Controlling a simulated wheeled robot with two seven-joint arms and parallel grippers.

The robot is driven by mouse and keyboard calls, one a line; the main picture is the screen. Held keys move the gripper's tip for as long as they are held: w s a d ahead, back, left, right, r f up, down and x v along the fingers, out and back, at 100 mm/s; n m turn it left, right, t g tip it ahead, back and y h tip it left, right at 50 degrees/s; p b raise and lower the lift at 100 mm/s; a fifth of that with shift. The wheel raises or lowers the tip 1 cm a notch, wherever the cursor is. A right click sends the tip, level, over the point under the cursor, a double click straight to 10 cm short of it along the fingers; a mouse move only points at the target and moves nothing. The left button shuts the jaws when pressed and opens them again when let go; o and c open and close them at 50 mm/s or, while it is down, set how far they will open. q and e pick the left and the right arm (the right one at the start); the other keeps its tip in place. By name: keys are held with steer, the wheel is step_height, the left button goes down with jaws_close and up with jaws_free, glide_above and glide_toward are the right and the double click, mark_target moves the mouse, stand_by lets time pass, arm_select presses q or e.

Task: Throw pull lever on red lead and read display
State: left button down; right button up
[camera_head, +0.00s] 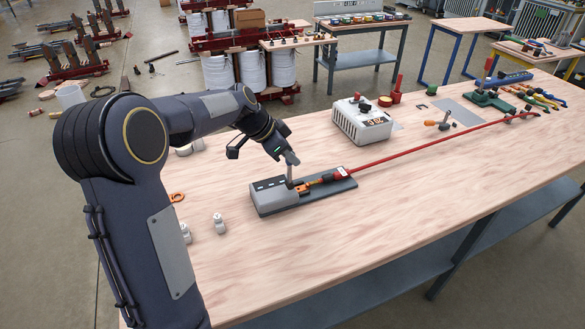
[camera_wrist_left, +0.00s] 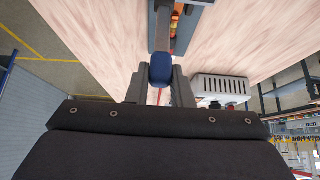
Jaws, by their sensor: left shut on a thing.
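My left gripper (camera_head: 288,158) is shut on the dark blue knob (camera_wrist_left: 160,72) of the pull lever (camera_head: 290,178), above the grey clamp base (camera_head: 272,197). The lever stands roughly upright in the head view. The red lead (camera_head: 430,143) runs from the base across the table to the far right; its orange end (camera_head: 318,181) lies in the base beside the lever. The white meter box (camera_head: 350,124) stands behind the lead. My right gripper is out of view.
The wooden table (camera_head: 420,210) is clear in front of the lead. Small white fittings (camera_head: 220,224) and an orange ring (camera_head: 177,197) lie left of the base. An orange-handled tool (camera_head: 437,124) and a green fixture (camera_head: 490,100) lie farther right.

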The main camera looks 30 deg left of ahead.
mark_target(288, 168)
arm_select(q)
steer(key=shift+s+a, duration=0.1)
stand_by(0.5)
steer(key=shift+s+a+f+b, duration=0.15)
steer(key=shift+s+a+b, duration=0.3)
steer(key=shift+s+a, duration=0.1)
steer(key=shift+s+a+f+b, duration=0.15)
steer(key=shift+s+a+b, duration=0.25)
steer(key=shift+s, duration=0.15)
steer(key=shift+s+a+f+b, duration=0.3)
steer(key=shift+s+a+b, duration=0.15)
steer(key=shift+s+b, duration=0.1)
steer(key=shift+s+a+f+b, duration=0.3)
steer(key=shift+s+a+b, duration=0.1)
steer(key=shift+s+b, duration=0.15)
